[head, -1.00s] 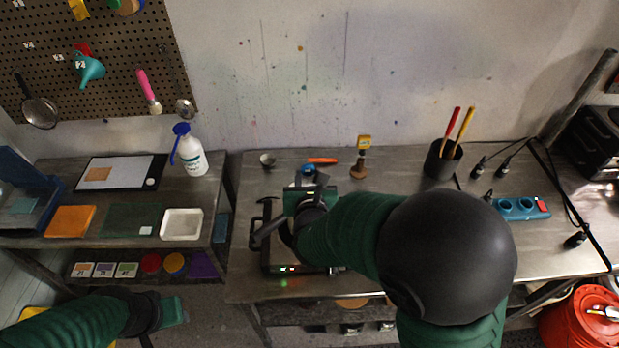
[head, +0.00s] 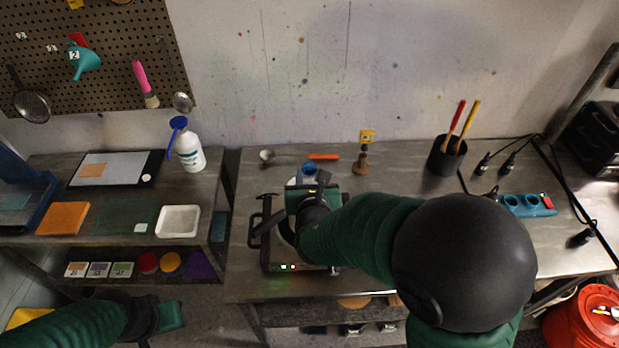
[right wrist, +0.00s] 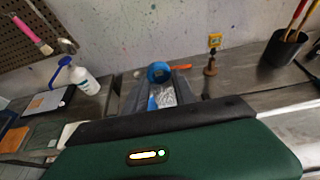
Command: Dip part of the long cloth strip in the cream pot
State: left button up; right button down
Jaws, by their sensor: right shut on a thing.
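My right gripper (head: 312,190) is over the back of the dark appliance on the bench. In the right wrist view its fingers (right wrist: 163,97) are shut on a crumpled white and blue piece, seemingly the cloth strip (right wrist: 166,98). Most of the strip is hidden by the gripper. A round blue thing (right wrist: 157,72) shows just beyond the fingertips; it also shows in the head view (head: 309,170). I cannot make out a cream pot; my right arm covers the middle of the appliance. My left gripper (head: 172,316) is low at the left, its fingers not clear.
The appliance (head: 266,262) has dark side handles and lit indicators. A black tool pot (head: 446,160) and blue power strip (head: 527,205) are right. A white tray (head: 178,221) and bottle (head: 188,150) are left.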

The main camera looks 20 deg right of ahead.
jog(key=shift+s+a, duration=0.45)
jog(key=shift+a, duration=0.35)
jog(key=shift+w+d+b, duration=0.35)
jog(key=shift+d+b, duration=0.1)
jog(key=shift+d, duration=0.15)
jog(key=shift+w+d, duration=0.1)
jog(key=shift+d, duration=0.2)
jog(key=shift+s+a+r, duration=0.1)
jog(key=shift+s+a, duration=0.3)
jog(key=shift+a, duration=0.45)
jog(key=shift+w+d+b, duration=0.2)
jog(key=shift+d+b, duration=0.2)
jog(key=shift+d, duration=0.05)
jog(key=shift+w+d, duration=0.15)
jog(key=shift+d, duration=0.2)
jog(key=shift+s+a, duration=0.35)
jog(key=shift+a, duration=0.4)
jog(key=shift+w+d+b, duration=0.2)
jog(key=shift+d+b, duration=0.1)
jog(key=shift+b, duration=0.1)
jog(key=shift+w+d, duration=0.2)
jog(key=shift+d, duration=0.2)
jog(key=shift+s+a, duration=0.15)
jog(key=shift+a, duration=0.1)
jog(key=shift+s+a, duration=0.25)
jog(key=shift+a, duration=0.25)
jog(key=shift+w+d+b, duration=0.4)
jog(key=shift+d+b, duration=0.3)
jog(key=shift+d, duration=0.05)
